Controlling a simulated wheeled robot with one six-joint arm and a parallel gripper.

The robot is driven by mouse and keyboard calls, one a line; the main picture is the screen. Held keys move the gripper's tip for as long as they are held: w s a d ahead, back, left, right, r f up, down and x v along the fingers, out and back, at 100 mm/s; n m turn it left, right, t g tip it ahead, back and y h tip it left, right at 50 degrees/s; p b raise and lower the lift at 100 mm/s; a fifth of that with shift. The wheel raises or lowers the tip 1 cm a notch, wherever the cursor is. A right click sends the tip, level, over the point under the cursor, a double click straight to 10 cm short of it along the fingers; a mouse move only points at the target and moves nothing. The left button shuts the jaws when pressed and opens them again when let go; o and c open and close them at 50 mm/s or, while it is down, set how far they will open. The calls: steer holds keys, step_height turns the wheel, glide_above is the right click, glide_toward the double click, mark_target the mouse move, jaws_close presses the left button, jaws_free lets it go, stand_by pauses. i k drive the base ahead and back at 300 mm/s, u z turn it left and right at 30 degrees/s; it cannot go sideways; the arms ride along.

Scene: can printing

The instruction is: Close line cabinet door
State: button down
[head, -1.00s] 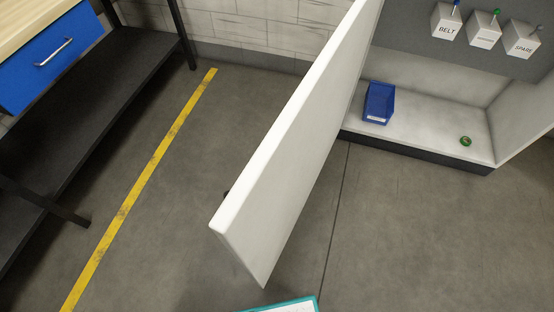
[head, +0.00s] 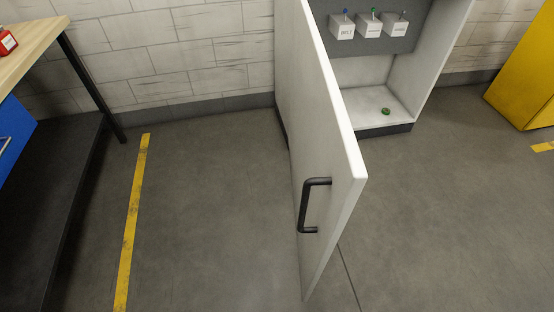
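The white line cabinet (head: 428,60) stands against the back wall, right of the middle of the head view. Its white door (head: 322,150) stands wide open, reaching out from the cabinet's left side toward me. The door's black bar handle (head: 305,207) is on the left face, near the free edge. Inside are labelled white switch boxes (head: 369,27) on a grey panel and a small green ring (head: 386,111) on the floor of the cabinet. The door hides the left part of the inside. My gripper is not in view.
A workbench (head: 35,45) with a blue drawer (head: 14,135) and a dark lower shelf stands at the left. A red object (head: 7,42) is on its top. A yellow cabinet (head: 527,75) stands at the right. The floor is clear around the door; a yellow line (head: 132,220) runs along it.

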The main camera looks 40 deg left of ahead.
mark_target(330, 175)
steer(key=u, duration=1.35)
steer(key=i, duration=0.5)
steer(key=z, duration=0.3)
steer(key=k, duration=0.35)
steer(key=u, duration=0.75)
